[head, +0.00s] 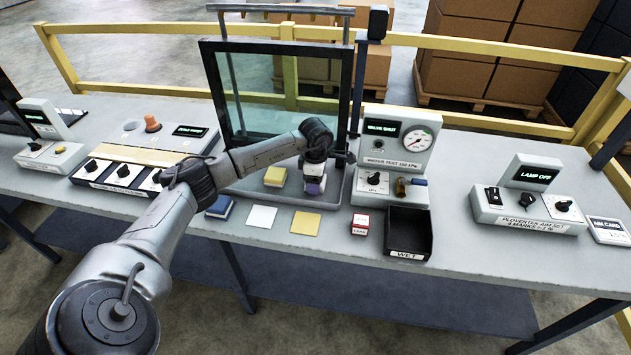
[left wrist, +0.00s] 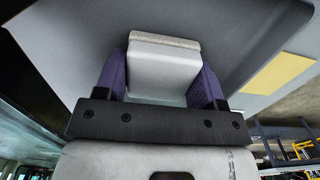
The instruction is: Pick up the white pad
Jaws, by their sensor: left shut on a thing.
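My left gripper (head: 314,185) is over the grey tray area in front of the glass panel, pointing down. Its purple fingers are shut on the white pad (left wrist: 165,68), a white block with a thin beige-grey layer at its far end. In the left wrist view the pad sits between both fingers (left wrist: 162,88). In the head view the hand mostly hides the pad, and I cannot tell whether it touches the surface below. A yellow pad (head: 275,176) stands to the left of the gripper. A blue pad (head: 219,207) lies further left and nearer. My right gripper is not in view.
A flat white square (head: 261,218) and a flat yellow square (head: 305,224) lie in front. The framed glass panel (head: 270,90) rises behind. A gauge box (head: 397,139) stands right of the gripper.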

